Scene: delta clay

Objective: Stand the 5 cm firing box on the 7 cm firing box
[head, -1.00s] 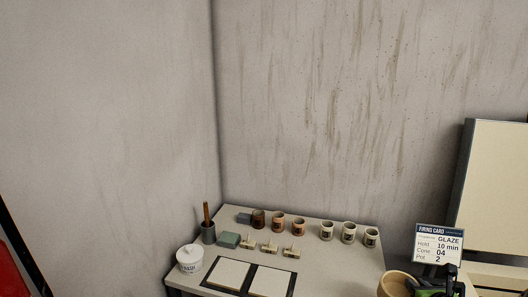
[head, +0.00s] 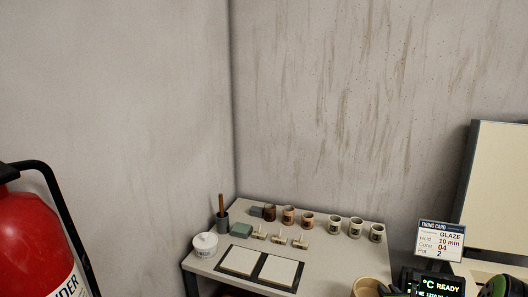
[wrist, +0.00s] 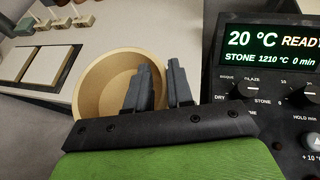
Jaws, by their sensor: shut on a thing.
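A round, open-topped tan firing box (wrist: 90,90) is in the wrist view, with its hollow inside showing. It also shows at the bottom edge of the head view (head: 371,287), partly cut off. My gripper (wrist: 162,72) is in the wrist view, its two dark fingers close together at the box's right side. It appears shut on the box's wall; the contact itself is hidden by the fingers. The size of this box cannot be read. I cannot make out a second firing box.
A controller (wrist: 262,58) reading 20 °C READY stands close to the right of my gripper. A red extinguisher (head: 30,240) stands far left.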

